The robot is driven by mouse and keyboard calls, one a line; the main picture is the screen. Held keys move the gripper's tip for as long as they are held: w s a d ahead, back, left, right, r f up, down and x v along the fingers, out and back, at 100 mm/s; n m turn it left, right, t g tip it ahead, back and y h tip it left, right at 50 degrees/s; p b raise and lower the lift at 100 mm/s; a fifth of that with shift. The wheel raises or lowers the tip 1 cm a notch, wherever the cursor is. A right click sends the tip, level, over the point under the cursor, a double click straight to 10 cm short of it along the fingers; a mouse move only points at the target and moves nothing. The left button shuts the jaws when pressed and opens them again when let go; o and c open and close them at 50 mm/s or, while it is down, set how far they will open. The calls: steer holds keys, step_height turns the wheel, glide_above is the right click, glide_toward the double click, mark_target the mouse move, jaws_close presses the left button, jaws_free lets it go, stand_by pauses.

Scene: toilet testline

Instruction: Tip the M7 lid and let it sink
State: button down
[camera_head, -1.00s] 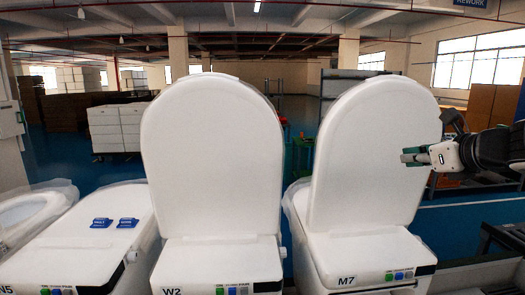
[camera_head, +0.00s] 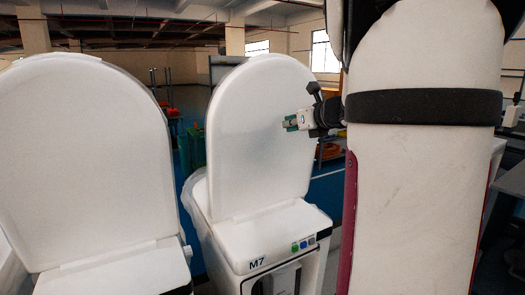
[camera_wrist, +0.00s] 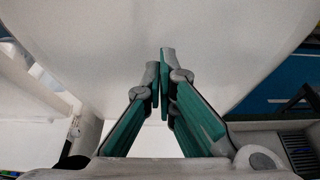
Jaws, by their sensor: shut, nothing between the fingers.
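The M7 lid (camera_head: 258,135) stands raised and upright on the M7 toilet (camera_head: 268,238) in the head view. In the wrist view the white lid (camera_wrist: 225,50) fills most of the upper picture, just beyond the fingertips. My gripper (camera_head: 288,123) is at the right part of the lid's front face, a little above its middle. Its green and grey fingers are closed together with nothing between them, as the wrist view shows (camera_wrist: 163,60). I cannot tell whether the fingertips touch the lid.
Another toilet with a raised lid (camera_head: 88,160) stands to the left of M7. The M7 front panel has coloured buttons (camera_head: 303,245). My own large white arm link covers the right side of the head view. Green and orange items stand behind, on blue floor.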

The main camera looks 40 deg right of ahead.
mark_target(275, 111)
steer(key=shift+w, duration=0.1)
steer(key=shift+w+d+r+b, duration=0.25)
steer(key=shift+w+d, duration=0.15)
steer(key=shift+w, duration=1.25)
steer(key=shift+w+d+r+b, duration=0.2)
steer(key=shift+w+d+r, duration=0.15)
steer(key=shift+w, duration=1.25)
steer(key=shift+w+d+r+b, duration=0.25)
steer(key=shift+w+d, duration=0.2)
steer(key=shift+w, duration=1.2)
stand_by(0.3)
